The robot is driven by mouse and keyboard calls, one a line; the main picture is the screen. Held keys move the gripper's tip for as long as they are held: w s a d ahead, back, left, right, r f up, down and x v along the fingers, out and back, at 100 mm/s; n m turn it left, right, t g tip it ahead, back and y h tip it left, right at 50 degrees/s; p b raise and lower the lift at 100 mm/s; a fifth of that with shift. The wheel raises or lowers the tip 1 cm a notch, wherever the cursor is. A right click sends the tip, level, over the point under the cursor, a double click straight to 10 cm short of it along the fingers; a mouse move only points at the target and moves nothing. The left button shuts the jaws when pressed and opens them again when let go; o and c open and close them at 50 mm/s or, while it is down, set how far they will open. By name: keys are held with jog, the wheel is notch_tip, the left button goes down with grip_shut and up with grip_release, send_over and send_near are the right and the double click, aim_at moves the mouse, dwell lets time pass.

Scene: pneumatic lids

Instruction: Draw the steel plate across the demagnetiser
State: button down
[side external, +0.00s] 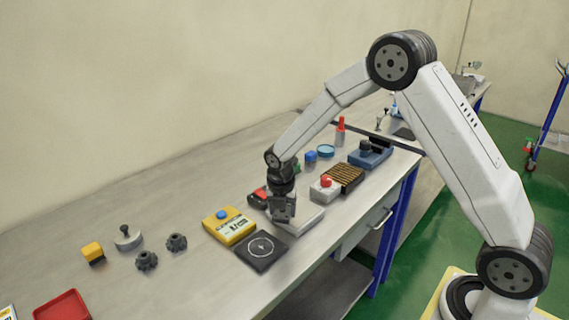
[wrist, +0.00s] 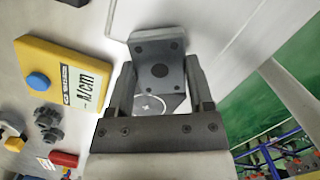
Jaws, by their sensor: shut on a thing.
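My gripper (wrist: 160,75) is shut on a grey steel plate (wrist: 160,50), with a finger on each side. The plate has a dark round spot in its middle and small dark dots near its corners. In the side external view, my gripper (side external: 283,210) is low over the bench, beside a pale low block (side external: 307,220). This block looks like the demagnetiser, but I cannot tell for sure.
A black pad (side external: 262,251) with a white circle and a yellow meter (side external: 229,226) lie left of my gripper. A red-button box (side external: 325,190), a brown ribbed block (side external: 346,178) and a blue device (side external: 370,156) stand to the right. The bench's back left is clear.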

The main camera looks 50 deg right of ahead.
aim_at(273, 217)
jog(key=shift+a, duration=1.35)
jog(key=shift+a+r, duration=0.45)
jog(key=shift+r, duration=0.35)
jog(key=shift+a+r, duration=0.2)
jog(key=shift+r, duration=1.85)
jog(key=shift+r, duration=0.2)
